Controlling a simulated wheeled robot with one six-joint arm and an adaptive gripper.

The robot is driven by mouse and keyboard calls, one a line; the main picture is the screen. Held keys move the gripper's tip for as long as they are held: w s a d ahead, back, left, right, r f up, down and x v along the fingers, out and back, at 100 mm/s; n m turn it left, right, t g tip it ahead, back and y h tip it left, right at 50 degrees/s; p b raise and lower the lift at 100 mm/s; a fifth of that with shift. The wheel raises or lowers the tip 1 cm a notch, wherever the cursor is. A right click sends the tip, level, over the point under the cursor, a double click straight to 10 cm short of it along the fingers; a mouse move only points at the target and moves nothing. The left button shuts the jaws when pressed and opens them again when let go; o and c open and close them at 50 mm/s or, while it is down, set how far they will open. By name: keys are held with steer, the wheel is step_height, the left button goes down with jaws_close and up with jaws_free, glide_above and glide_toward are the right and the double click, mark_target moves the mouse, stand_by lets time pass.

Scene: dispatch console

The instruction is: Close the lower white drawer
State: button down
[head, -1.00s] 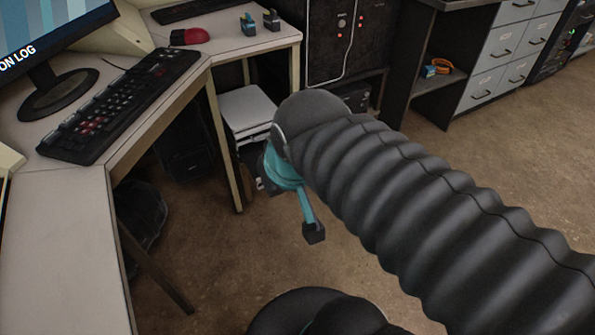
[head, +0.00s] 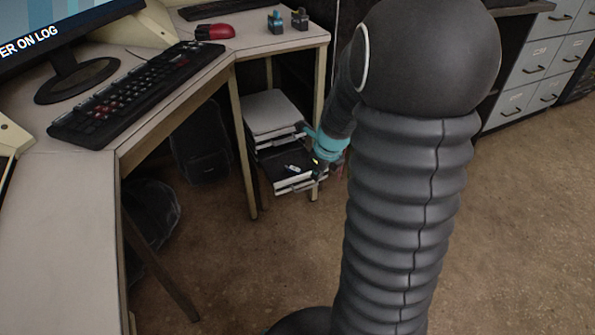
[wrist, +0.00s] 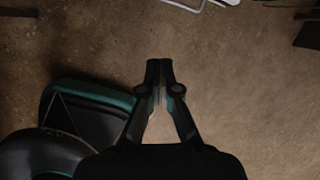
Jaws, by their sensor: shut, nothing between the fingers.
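The white drawer unit (head: 272,112) stands on the floor under the desk. Its lower white drawer (head: 296,187) is pulled out toward me, with its dark inside and a few small items showing. My gripper (head: 318,174) is by the right front of this drawer, small and partly lost against it, so I cannot tell whether it touches. In the wrist view my gripper (wrist: 160,64) is shut and empty above the bare floor. A white edge with a thin rim shows at the top of that view, possibly part of the drawer.
The desk (head: 58,220) and its legs (head: 243,150) stand left of and around the drawer unit. A dark computer case (head: 200,145) and a dark bag (head: 155,210) are under the desk. Grey cabinets (head: 540,70) stand at the back right. Open floor (head: 265,260) lies in front.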

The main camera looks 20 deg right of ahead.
steer(key=w+d+f+m+b, duration=0.1)
steer(key=w+f+m, duration=0.1)
steer(key=w+f, duration=0.2)
steer(key=w+d+f+m+b, duration=0.1)
steer(key=w+f+m+b, duration=0.1)
steer(key=f, duration=0.9)
steer(key=shift+w+d+b, duration=0.2)
steer(key=shift+w+b, duration=0.1)
steer(key=shift+w, duration=0.55)
